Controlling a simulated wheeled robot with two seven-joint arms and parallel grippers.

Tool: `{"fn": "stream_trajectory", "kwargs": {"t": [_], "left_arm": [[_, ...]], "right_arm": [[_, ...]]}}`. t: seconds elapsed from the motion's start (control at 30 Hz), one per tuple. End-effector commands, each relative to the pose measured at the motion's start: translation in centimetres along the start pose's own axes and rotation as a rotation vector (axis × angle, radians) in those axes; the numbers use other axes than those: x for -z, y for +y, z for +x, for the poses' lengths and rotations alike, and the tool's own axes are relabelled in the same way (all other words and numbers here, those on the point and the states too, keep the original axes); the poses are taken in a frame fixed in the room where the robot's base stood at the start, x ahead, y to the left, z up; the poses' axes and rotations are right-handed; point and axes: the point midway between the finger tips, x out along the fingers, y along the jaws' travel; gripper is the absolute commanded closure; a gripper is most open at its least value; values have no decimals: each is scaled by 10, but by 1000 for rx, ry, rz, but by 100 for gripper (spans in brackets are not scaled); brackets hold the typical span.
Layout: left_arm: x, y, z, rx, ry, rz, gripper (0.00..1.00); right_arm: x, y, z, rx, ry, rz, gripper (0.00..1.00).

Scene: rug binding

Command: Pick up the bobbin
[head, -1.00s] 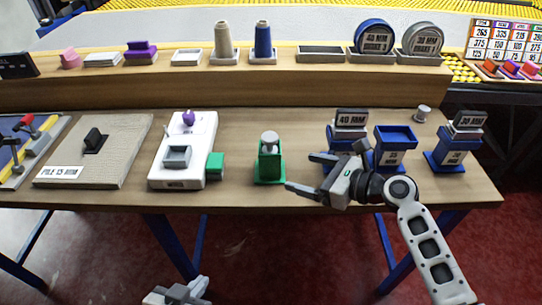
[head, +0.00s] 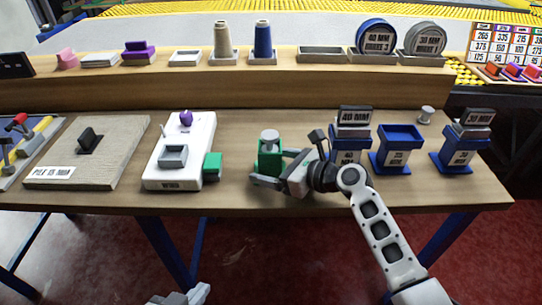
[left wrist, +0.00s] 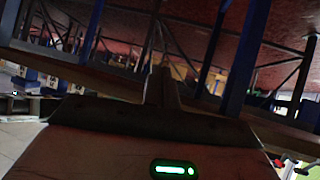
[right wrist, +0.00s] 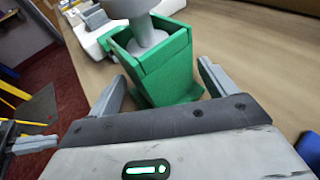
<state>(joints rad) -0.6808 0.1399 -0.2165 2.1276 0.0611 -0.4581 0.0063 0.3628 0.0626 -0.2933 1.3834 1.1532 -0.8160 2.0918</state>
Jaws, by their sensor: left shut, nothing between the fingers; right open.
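A grey bobbin (head: 270,137) stands upright in a green open-topped holder (head: 262,163) near the middle of the table. In the right wrist view the bobbin (right wrist: 147,36) rises out of the green holder (right wrist: 170,72). My right gripper (head: 272,168) is open, low over the table, its two fingertips reaching to either side of the holder's near part. It also shows in the right wrist view (right wrist: 162,80), with nothing gripped. My left gripper (head: 184,297) is shut and empty below the table's front edge, partly cut off by the frame. The left wrist view shows table legs and floor.
Left of the holder is a white device (head: 184,145) with a green block. Blue stands (head: 398,150) are right of my right gripper. A raised shelf (head: 230,88) holds cones and reels.

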Motion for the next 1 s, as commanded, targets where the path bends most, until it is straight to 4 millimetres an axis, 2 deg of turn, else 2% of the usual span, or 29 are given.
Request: {"fn": "stream_trajectory", "kwargs": {"t": [0.13,0.17,0.27,0.37,0.47,0.5,0.6,0.77,0.9,1.0], "left_arm": [[0,0,0,0,0,0,100],[0,0,0,0,0,0,100],[-1,0,0,1,-2,0,100],[-1,0,0,1,-3,0,100],[-3,-2,2,-1,-11,2,75],[-2,-2,5,-4,-17,-3,64],[3,-1,17,-24,-47,-31,41],[20,5,52,-106,-174,-111,41],[45,15,77,-209,-334,-167,41],[69,22,84,-283,-455,-178,41]], "right_arm": [[0,0,0,0,0,0,16],[0,0,0,0,0,0,19],[0,0,0,0,0,0,47],[0,0,0,0,0,0,48],[0,0,0,0,0,0,48],[0,0,0,0,0,0,48],[0,0,0,0,-1,0,48],[0,0,0,0,-1,0,48],[0,0,0,0,-1,0,48],[0,0,0,0,-1,0,48]]}}
